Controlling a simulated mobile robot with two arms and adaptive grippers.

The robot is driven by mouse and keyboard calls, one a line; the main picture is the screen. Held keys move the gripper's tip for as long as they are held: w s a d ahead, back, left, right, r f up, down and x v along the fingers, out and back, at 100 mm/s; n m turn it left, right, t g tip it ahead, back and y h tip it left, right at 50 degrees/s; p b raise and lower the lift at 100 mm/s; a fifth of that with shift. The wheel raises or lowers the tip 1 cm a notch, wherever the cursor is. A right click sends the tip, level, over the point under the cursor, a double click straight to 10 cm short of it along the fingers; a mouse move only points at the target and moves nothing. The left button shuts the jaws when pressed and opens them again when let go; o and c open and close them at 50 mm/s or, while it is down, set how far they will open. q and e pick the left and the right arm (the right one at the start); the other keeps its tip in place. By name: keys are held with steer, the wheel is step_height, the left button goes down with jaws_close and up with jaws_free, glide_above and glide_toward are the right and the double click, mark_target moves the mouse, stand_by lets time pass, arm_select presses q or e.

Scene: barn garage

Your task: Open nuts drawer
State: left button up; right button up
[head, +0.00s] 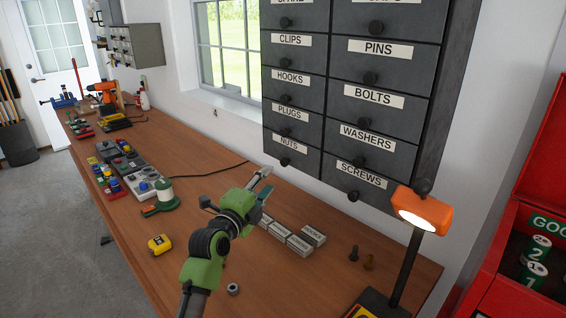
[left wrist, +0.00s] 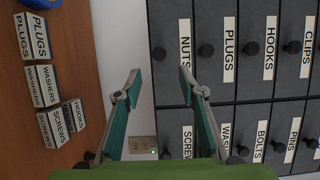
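The nuts drawer (head: 293,151) is the dark grey bottom-left drawer of the wall cabinet, with a white NUTS label and a round black knob (head: 285,161). It looks closed, flush with its neighbours. My left gripper (head: 264,180) is in front of and a little below it in the head view, over the workbench. In the left wrist view the gripper (left wrist: 160,75) is open and empty, its two teal-padded fingers apart. The nuts knob (left wrist: 158,53) shows between and just beyond the fingertips, not visibly touched. My right gripper is in neither view.
The screws drawer (head: 356,183) is right of the nuts drawer, and the plugs drawer (head: 291,121) is above it. Small labelled boxes (head: 312,235) lie on the workbench (head: 215,170) below. An orange lamp (head: 423,208) stands at the right, near a red toolbox (head: 535,190).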

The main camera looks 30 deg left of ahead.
mark_target(283, 164)
arm_select(q)
steer(key=w+p, duration=0.2)
steer(key=w, duration=0.7)
steer(key=shift+w+a, duration=0.1)
steer(key=shift+a, duration=0.1)
steer(key=shift+w+a, duration=0.1)
steer(key=shift+w, duration=0.5)
steer(key=shift+w+f, duration=0.1)
steer(key=shift+w, duration=0.15)
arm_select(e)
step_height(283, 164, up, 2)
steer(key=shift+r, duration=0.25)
